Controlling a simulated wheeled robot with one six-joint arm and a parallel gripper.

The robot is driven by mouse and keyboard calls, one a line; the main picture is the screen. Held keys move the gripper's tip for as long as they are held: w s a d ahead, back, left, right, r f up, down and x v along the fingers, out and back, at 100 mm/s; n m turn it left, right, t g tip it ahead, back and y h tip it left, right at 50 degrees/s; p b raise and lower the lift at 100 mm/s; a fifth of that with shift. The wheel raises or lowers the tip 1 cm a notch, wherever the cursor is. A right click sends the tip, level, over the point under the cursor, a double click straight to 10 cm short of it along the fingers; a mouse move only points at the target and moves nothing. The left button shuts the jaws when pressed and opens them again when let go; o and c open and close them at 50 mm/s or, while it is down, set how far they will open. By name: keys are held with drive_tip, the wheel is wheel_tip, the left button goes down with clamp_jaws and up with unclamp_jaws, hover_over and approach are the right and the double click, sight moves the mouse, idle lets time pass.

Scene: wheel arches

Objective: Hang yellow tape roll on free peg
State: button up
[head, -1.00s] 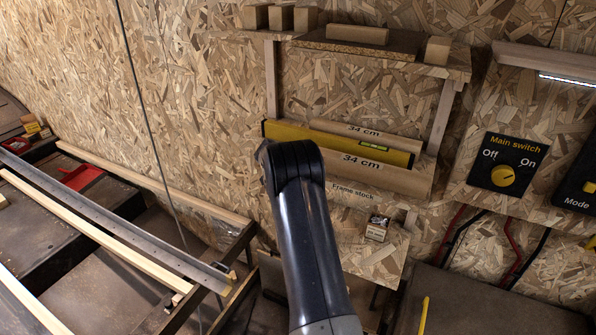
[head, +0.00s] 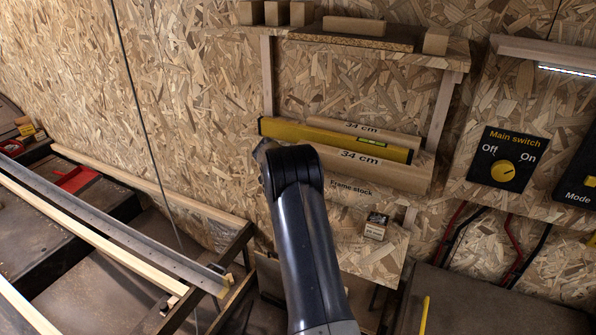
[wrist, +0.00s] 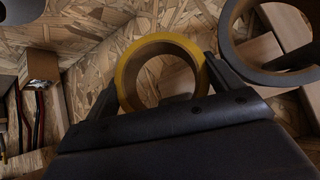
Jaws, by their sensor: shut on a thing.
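In the wrist view the yellow tape roll (wrist: 126,72) sits between the two fingers of my gripper (wrist: 160,85), which is shut on it. The roll's round opening faces the camera, and its lower edge is partly hidden by the gripper body. A second, grey tape roll (wrist: 262,76) is close by on the right, beside the right finger and cut off by the picture edge. I cannot make out a free peg in either view. In the head view my arm hides the gripper and the yellow roll.
A yellow level (head: 290,130) and boards marked 34 cm (head: 375,163) rest on the wall rack. A small box (head: 376,226) stands below them. The main switch panel (head: 503,158) is at right. A long metal rail (head: 110,235) runs at left.

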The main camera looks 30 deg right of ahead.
drive_tip(key=o, duration=0.8)
drive_tip(key=shift+o, duration=0.2)
drive_tip(key=s+a+b, duration=0.4)
drive_tip(key=a, duration=0.8)
drive_tip(key=shift+s+r, duration=0.35)
